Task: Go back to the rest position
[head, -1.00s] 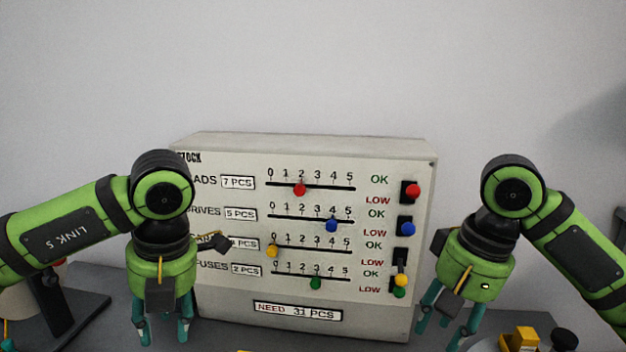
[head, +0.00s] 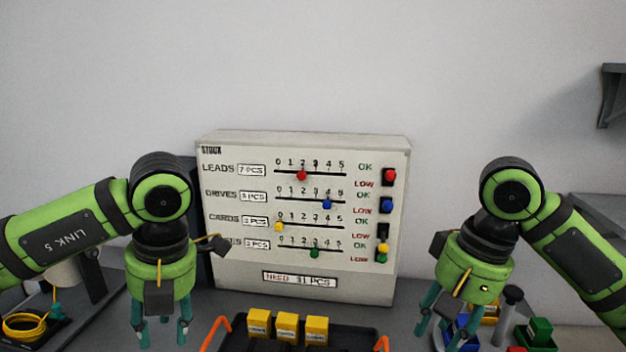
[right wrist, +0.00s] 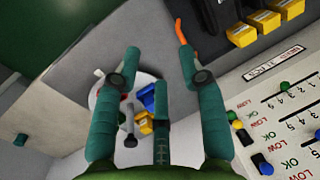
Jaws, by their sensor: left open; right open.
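My left gripper (head: 163,332) hangs fingers down at the left in the head view, open and empty, in front of the left edge of the stock panel. My right gripper (head: 434,334) hangs at the right, open, with nothing between its fingers; its teal fingers also show in the right wrist view (right wrist: 158,75). The stock panel (head: 230,275) stands upright between the two arms. It has four slider rows, with red at 2, blue at 4, yellow at 0 and green at 3. The left wrist hides part of its lowest label.
A dark tray (head: 345,340) with orange handles holds yellow boxes (head: 287,325) in front of the panel. Blue and yellow blocks sit by the right gripper. A yellow coil (head: 25,325) lies far left. A shelf bracket (head: 613,95) is at upper right.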

